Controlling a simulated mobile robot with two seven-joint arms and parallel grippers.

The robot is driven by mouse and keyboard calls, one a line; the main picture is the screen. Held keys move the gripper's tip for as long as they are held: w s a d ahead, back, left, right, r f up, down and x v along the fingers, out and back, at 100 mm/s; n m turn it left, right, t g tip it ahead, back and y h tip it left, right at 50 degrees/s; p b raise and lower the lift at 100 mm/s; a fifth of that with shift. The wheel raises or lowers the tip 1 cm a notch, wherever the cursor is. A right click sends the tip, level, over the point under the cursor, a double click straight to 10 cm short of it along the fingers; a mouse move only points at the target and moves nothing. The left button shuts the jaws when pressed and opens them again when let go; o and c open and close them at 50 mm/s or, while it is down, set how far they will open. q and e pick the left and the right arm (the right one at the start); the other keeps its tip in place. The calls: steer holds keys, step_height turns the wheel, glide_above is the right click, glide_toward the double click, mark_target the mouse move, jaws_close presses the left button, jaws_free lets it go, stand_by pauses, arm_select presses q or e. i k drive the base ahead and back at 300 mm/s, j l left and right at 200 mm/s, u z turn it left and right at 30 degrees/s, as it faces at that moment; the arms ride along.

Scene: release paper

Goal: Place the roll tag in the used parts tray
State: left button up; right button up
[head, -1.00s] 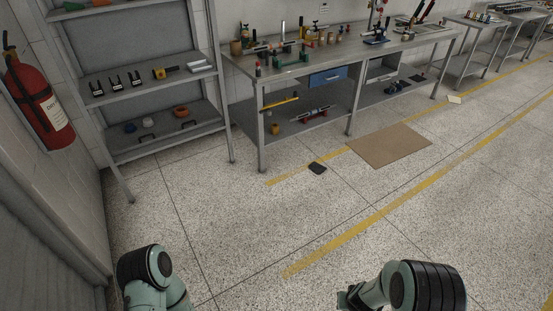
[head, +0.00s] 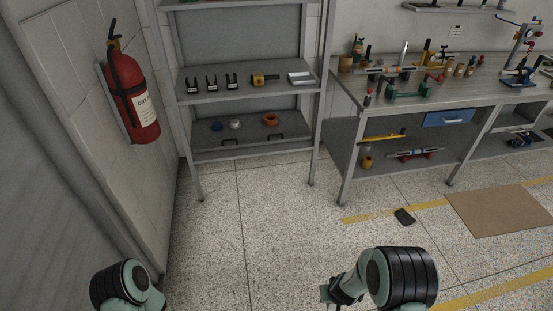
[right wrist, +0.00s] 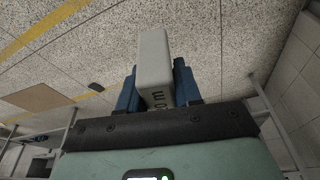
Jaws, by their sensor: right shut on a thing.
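My right gripper (right wrist: 156,80) has its blue fingers shut on a pale grey-white block with dark lettering, which looks like the roll tag (right wrist: 154,55); the lettering is only partly readable. In the head view my right arm is at the bottom, right of centre, above the floor and well short of the shelves; the block cannot be made out there. A shallow light-grey tray (head: 301,78), possibly the used parts tray, sits at the right end of the middle shelf. Only my left arm's link shows at the bottom left; its gripper is out of view.
A red fire extinguisher (head: 132,100) hangs on the left wall. A cluttered workbench (head: 440,92) stands at right. The floor before the rack is clear; a dark flat object (head: 404,216) lies right.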

mark_target(302, 79)
steer(key=i+u, duration=0.1)
steer(key=i, duration=3.25)
steer(key=j, duration=0.1)
